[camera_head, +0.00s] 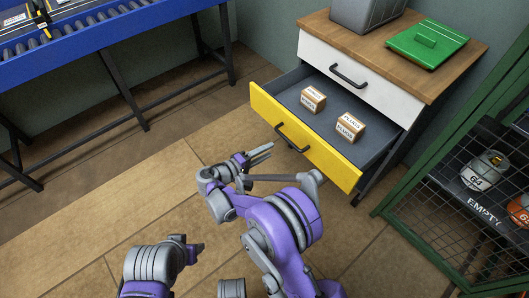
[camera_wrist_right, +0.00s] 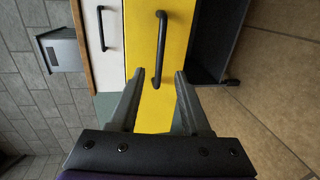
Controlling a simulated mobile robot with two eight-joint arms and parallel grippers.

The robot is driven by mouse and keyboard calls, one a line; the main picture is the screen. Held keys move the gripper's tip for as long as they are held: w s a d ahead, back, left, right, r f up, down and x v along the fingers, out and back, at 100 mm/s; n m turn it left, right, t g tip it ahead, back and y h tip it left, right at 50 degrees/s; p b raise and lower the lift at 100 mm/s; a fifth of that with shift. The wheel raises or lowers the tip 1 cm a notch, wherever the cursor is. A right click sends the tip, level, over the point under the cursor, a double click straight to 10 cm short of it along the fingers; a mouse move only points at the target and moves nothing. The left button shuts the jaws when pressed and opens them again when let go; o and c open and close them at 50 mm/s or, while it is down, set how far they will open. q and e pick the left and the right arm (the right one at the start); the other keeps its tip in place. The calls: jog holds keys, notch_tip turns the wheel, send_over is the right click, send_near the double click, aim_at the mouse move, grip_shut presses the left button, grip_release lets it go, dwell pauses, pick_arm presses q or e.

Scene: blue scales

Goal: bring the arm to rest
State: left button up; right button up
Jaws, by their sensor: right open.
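My right gripper (camera_head: 268,163) is in front of the open yellow-fronted drawer (camera_head: 333,158), its fingers spread and pointing towards the drawer front. In the right wrist view the gripper (camera_wrist_right: 156,88) is open and empty. The handle also shows in the head view (camera_head: 290,137). My left arm (camera_head: 155,265) is low at the bottom left of the head view. Its dark end (camera_head: 190,246) shows only in part, and its jaws cannot be made out.
Two small labelled boxes (camera_head: 313,99) (camera_head: 350,127) stand in the drawer. The upper white drawer (camera_head: 360,72) is shut. A green lid-like item (camera_head: 427,43) and a grey box (camera_head: 365,10) are on top. A blue conveyor (camera_head: 110,35) stands left, a green mesh cage (camera_head: 470,160) right.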

pick_arm(q)
jog(key=shift+w+d, duration=0.1)
pick_arm(e)
jog(key=shift+d, duration=0.1)
jog(key=s+d+r+m+g+y, duration=0.1)
jog(key=s+d+r+g+y, duration=0.15)
jog(key=s+d, duration=0.35)
jog(key=s+d+r+m+g+y, duration=0.1)
jog(key=s+d+r+g+y, duration=0.25)
jog(key=d, duration=0.55)
jog(key=s+m+t+y, duration=0.1)
jog(key=s+m+y, duration=0.45)
jog(key=s, duration=1.75)
pick_arm(q)
notch_tip(320, 180, up, 23)
jog(key=w+t+p, duration=0.1)
jog(key=p, duration=1.9)
jog(key=shift+w+r, duration=0.2)
pick_arm(e)
notch_tip(320, 180, up, 24)
jog(key=w+t, duration=0.1)
jog(key=shift+w+d+y, duration=0.15)
jog(key=shift+w+y, duration=0.15)
jog(key=shift+y, duration=0.15)
